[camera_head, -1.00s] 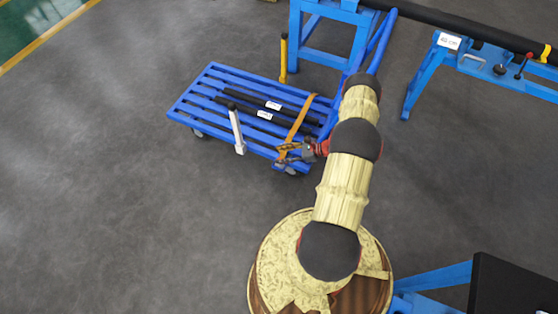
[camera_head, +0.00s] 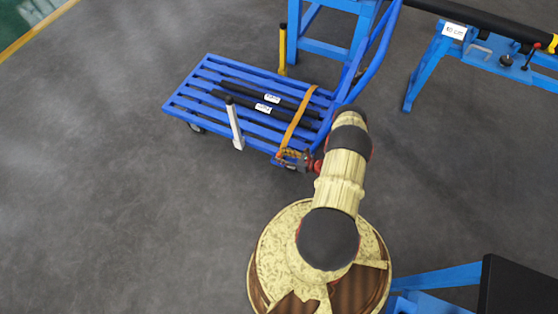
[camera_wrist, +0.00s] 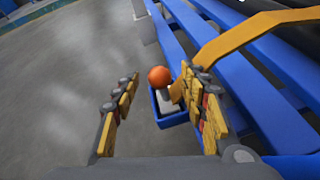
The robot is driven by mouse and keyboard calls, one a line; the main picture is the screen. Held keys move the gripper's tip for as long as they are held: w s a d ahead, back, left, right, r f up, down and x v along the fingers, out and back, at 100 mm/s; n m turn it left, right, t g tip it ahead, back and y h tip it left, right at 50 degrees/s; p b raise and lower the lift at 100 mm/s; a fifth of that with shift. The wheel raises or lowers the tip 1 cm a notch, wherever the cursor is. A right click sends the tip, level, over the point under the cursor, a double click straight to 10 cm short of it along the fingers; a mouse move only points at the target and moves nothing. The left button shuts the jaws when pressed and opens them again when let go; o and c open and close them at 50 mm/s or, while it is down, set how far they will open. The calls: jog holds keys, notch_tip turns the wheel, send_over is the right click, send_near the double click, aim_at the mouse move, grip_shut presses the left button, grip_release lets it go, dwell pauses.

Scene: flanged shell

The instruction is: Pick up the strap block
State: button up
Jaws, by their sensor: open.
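An orange strap (camera_head: 298,117) runs across the blue slatted cart (camera_head: 200,80) and over the black bars on it. In the wrist view the strap (camera_wrist: 235,38) comes down to the cart's edge, close to an orange ball (camera_wrist: 159,77) above a small blue box (camera_wrist: 172,117) with a grey part in it. I cannot tell for sure which of these is the strap block. My gripper (camera_wrist: 160,84) is open, with the ball and box showing between and beyond its fingers. In the head view my gripper (camera_head: 291,159) is at the cart's near right edge.
Black bars with white labels (camera_head: 265,108) lie on the cart. A white post (camera_head: 234,125) stands at its near edge and a yellow post (camera_head: 283,50) at its far edge. A blue stand (camera_head: 437,60) is at the right. The floor left of the cart is clear.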

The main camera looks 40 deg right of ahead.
jog(key=shift+x, duration=1.15)
jog(key=c, duration=0.3)
jog(key=c, duration=0.8)
grip_shut()
